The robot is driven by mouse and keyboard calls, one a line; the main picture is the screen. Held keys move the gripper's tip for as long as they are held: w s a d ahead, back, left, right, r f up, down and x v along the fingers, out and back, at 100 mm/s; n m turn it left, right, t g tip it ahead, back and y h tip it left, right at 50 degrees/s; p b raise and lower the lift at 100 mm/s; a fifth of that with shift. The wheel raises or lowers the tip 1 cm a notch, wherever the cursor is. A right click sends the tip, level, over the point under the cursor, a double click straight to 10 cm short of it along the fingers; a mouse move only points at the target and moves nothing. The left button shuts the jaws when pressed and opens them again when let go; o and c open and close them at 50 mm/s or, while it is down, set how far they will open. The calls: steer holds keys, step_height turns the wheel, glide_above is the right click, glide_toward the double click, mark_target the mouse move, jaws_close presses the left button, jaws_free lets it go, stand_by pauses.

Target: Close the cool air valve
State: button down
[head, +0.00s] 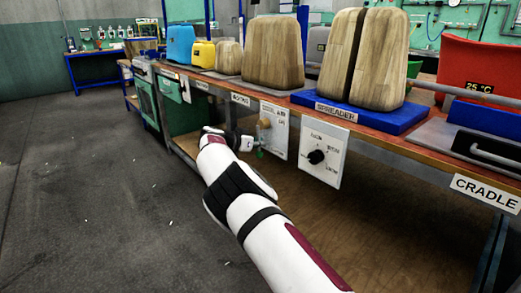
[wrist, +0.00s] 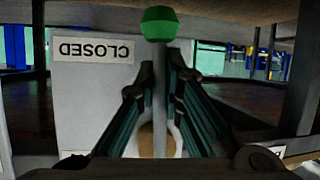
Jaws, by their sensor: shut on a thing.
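The valve is on a white panel (head: 274,130) hung from the bench's front edge in the head view. It has a round tan hub (head: 264,124) and a green lever end (head: 259,153) below it. In the wrist view, the valve lever is a grey stem with a green knob (wrist: 159,23) at its top. An upside-down CLOSED label (wrist: 93,50) is on the panel to its left. My gripper (wrist: 160,78) has its teal fingers on both sides of the stem, shut on it below the knob. In the head view my gripper (head: 246,143) is small and partly hidden.
A second panel with a black dial (head: 317,157) hangs to the right. The wooden bench top (head: 377,119) above bears wooden forms (head: 274,51) and a blue SPREADER base (head: 372,112). Open floor (head: 80,170) lies to the left.

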steer(key=shift+w+a+t, duration=0.2)
steer(key=shift+a+t, duration=0.05)
steer(key=shift+t, duration=0.05)
stand_by(0.5)
steer(key=c, duration=1.7)
jaws_free()
steer(key=v, duration=1.2)
steer(key=shift+d+r, duration=0.1)
steer(key=shift+r, duration=0.05)
